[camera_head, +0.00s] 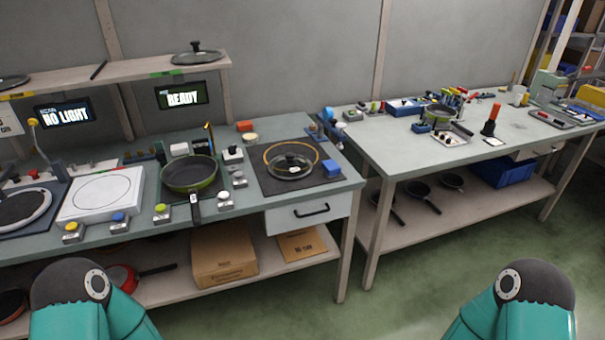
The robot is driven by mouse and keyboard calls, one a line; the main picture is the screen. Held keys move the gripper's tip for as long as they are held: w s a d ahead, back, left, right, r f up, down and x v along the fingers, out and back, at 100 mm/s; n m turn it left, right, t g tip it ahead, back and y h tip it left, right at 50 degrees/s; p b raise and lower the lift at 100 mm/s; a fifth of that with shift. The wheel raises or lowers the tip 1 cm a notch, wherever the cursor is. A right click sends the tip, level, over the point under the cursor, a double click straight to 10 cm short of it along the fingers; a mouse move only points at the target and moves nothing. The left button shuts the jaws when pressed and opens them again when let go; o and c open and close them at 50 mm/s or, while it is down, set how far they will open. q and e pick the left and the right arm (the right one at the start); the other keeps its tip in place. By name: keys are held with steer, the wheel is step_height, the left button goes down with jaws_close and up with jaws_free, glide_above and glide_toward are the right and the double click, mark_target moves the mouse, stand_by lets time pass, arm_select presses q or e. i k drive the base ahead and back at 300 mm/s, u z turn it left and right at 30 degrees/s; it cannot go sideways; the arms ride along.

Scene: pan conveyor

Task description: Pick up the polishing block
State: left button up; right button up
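I cannot tell for sure which thing is the polishing block. A small blue block (331,168) sits at the right edge of a dark mat (263,178), beside a glass lid (290,167). A small orange-red block (244,126) lies at the back of the same bench, next to a round tan piece (250,138). Only teal links of my two arms show, at the bottom left and bottom right. Neither of my grippers is in view.
The left bench (240,205) holds a green pan (190,174), several button boxes and a white hotplate (101,194). The right bench (395,157) carries tools, a pot and a tray. A gap separates the benches. The green floor in front is clear.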

mark_target(330, 168)
steer(key=u, duration=0.1)
steer(key=i, duration=0.95)
steer(key=u, duration=2.2)
steer(key=k, duration=0.4)
steer(key=u, duration=0.2)
